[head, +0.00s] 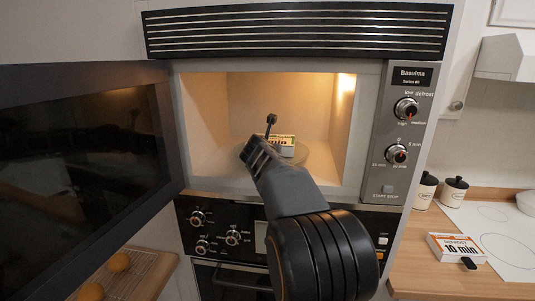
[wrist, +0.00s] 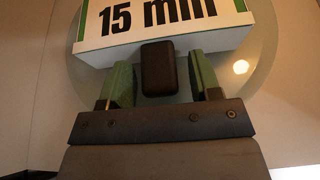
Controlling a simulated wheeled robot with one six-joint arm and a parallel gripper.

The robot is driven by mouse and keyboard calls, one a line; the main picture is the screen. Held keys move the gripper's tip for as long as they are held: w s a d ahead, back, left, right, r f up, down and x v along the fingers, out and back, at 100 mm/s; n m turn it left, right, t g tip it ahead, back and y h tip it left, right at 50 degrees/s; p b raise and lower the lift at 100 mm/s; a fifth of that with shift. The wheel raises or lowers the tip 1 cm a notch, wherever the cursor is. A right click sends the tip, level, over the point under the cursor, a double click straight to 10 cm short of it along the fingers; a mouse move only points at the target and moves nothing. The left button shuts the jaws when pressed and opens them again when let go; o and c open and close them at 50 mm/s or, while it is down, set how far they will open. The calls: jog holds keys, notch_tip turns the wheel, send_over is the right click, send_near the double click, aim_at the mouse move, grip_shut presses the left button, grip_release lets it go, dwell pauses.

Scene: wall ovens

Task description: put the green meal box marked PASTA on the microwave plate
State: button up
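The meal box (head: 281,143) is inside the lit microwave, on the round glass plate (head: 301,153). In the wrist view the white box (wrist: 160,22) has green edges and reads "15 min"; the word PASTA cannot be read. It appears to rest on the plate (wrist: 258,75). A black tab (wrist: 158,68) sticks out from the box's near side. My gripper (wrist: 160,82) is open, its two green fingers on either side of the tab with gaps showing. In the head view my gripper (head: 258,150) reaches into the microwave and hides part of the box.
The microwave door (head: 80,150) stands open to the left. A control panel (head: 400,135) is on the right. A second box (head: 458,248) reading "10 min" lies on the right counter near two canisters (head: 440,190). An oven with knobs (head: 225,235) is below.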

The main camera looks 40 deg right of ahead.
jog(key=shift+s+a+r, duration=0.1)
jog(key=shift+r, duration=0.1)
jog(key=s+a+r+n+t+b, duration=0.1)
jog(key=s+a+r+n+t, duration=0.15)
jog(key=s+a, duration=0.2)
jog(key=s+a+r+n+t, duration=0.1)
jog(key=s+a+r+n, duration=0.25)
jog(key=a, duration=0.25)
jog(key=s+a+f+n+t+y, duration=0.1)
jog(key=a+f+n+y, duration=0.3)
jog(key=a+n, duration=0.55)
jog(key=a+f+n+t+y, duration=0.1)
jog(key=a+f+n+y, duration=0.2)
jog(key=a+n+y, duration=0.7)
jog(key=s+d+f+n+g+h, duration=0.1)
jog(key=s+f+n+g+h, duration=0.1)
jog(key=s+f+n+g, duration=0.3)
jog(key=s+d+f+n+g+h, duration=0.2)
jog(key=s+f+n+g, duration=0.3)
jog(key=s+f+n, duration=0.6)
notch_tip(320, 180, down, 2)
jog(key=n, duration=0.3)
jog(key=shift+d+g+h, duration=0.25)
jog(key=shift+g+h, duration=0.05)
jog(key=shift+g, duration=0.05)
